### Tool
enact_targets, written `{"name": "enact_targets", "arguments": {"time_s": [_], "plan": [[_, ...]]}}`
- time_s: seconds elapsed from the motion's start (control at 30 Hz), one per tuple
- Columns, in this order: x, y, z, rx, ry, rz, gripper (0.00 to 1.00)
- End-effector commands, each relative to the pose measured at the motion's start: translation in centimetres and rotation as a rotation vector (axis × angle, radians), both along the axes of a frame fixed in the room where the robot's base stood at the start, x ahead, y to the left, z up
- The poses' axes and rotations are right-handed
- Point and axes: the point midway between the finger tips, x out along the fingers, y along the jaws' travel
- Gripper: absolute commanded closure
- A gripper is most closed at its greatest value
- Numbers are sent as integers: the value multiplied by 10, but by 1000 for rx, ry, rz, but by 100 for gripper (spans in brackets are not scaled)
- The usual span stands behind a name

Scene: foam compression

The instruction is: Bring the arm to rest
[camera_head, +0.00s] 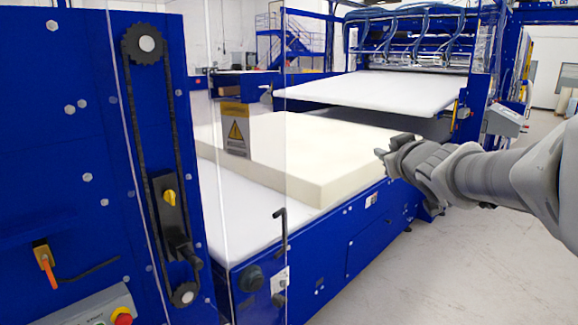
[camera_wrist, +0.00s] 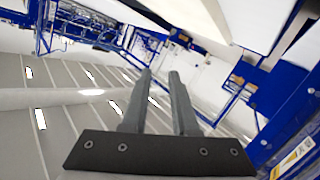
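My arm (camera_head: 490,172) reaches in from the right edge in the head view, roughly level. My gripper (camera_head: 381,154) is at its left end, by the right edge of the foam block in the picture. I cannot tell how far apart they are. In the wrist view the two grey fingers of my gripper (camera_wrist: 160,73) stand apart with an empty gap between them. The cream foam block (camera_head: 310,150) lies flat on the white bed (camera_head: 235,208) of the blue machine. Nothing is held.
A clear guard panel with a yellow warning sign (camera_head: 236,130) stands in front of the bed. A white raised plate (camera_head: 385,90) is behind the foam. A blue cabinet (camera_head: 60,130) with a red button (camera_head: 122,317) fills the left. Open grey floor (camera_head: 430,270) lies at the lower right.

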Motion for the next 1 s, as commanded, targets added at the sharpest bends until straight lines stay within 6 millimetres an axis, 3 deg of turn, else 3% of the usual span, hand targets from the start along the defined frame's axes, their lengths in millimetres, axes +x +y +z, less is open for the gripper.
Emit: {"name": "enact_targets", "arguments": {"time_s": [0.27,0.5,0.6,0.7,0.8,1.0], "plan": [[-115,-6,-56,112,312,-237,73],[-230,26,-128,227,658,-269,73],[-267,42,-149,262,772,-248,73],[-291,53,-163,283,850,-225,73],[-304,59,-169,295,890,-213,73],[-306,60,-170,296,900,-210,73]]}}
